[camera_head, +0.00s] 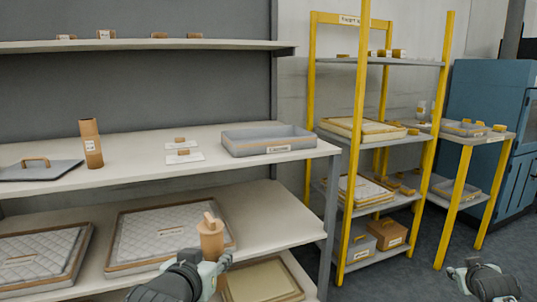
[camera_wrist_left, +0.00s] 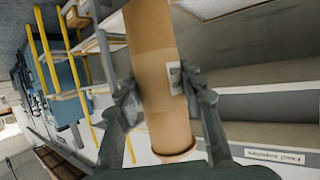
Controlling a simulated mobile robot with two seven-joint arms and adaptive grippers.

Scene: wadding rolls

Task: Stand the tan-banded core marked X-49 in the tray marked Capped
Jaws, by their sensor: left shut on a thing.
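My left gripper (camera_head: 212,264) is shut on a tan cylindrical core (camera_head: 211,240), held upright in front of the lower shelf. In the left wrist view the fingers (camera_wrist_left: 158,86) press on both sides of the core (camera_wrist_left: 152,50), which has a lighter band and a small white label, too blurred to read. A grey tray (camera_head: 232,146) with a front label too small to read sits on the middle shelf, up and right of the held core. Another labelled tan core (camera_head: 90,143) stands on that shelf at the left. My right gripper (camera_head: 480,270) is at the bottom right; its fingers are unclear.
A grey lid with a handle (camera_head: 40,172) and small white cards with tan blocks (camera_head: 184,156) lie on the middle shelf. Quilted trays (camera_head: 160,235) fill the lower shelf. A yellow rack (camera_head: 357,130) stands right of the shelving, with a blue cabinet (camera_head: 480,90) beyond.

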